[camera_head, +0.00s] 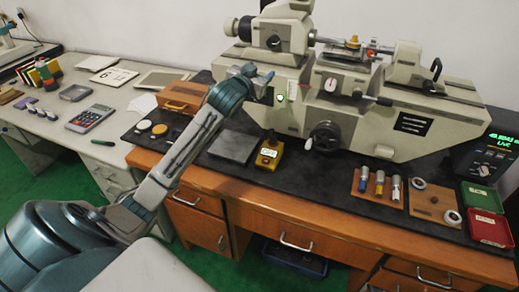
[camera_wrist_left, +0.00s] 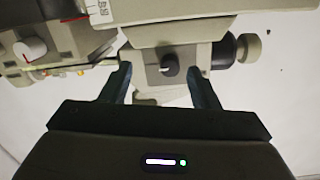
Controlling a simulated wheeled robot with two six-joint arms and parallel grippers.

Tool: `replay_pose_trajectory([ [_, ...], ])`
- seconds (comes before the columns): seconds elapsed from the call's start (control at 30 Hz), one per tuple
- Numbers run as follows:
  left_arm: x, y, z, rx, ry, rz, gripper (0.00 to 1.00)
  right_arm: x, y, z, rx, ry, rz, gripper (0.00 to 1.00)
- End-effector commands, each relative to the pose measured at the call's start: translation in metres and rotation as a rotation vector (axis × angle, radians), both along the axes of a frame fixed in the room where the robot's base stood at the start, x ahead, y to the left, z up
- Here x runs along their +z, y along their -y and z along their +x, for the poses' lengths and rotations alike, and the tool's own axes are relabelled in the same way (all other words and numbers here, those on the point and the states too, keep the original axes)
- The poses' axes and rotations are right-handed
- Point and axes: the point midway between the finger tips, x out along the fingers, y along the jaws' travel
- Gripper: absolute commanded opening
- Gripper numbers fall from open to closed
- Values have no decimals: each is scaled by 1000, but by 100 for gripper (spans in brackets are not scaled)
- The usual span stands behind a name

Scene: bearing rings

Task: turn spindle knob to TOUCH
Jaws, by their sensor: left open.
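A dark spindle knob (camera_head: 274,43) with a pale pointer mark is on the front of the grey headstock (camera_head: 290,25) of the bench machine. In the left wrist view the knob (camera_wrist_left: 168,67) shows between my two fingers, and its pale mark points to the left. I cannot read any lettering around it. My left gripper (camera_head: 262,76) is open and empty, in front of the machine and a little below the knob in the head view. In the wrist view its fingers (camera_wrist_left: 160,78) frame the knob without visible contact. My right gripper is not in view.
A white dial (camera_wrist_left: 30,49) with a red mark sits on the machine. Below are a yellow block (camera_head: 270,152), a grey plate (camera_head: 233,146), a handwheel (camera_head: 325,136), and a wooden holder (camera_head: 377,188) with cylinders.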

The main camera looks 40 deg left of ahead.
Motion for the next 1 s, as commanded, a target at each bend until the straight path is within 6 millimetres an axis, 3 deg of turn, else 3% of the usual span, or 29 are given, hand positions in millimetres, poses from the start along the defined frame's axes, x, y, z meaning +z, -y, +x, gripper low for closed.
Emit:
replay_pose_trajectory([
  [0.6, -109, 43, -46, -11, -229, -22, 55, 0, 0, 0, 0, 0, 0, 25],
  [1.0, -168, 67, -85, -16, -368, -36, 55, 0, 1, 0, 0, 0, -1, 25],
])
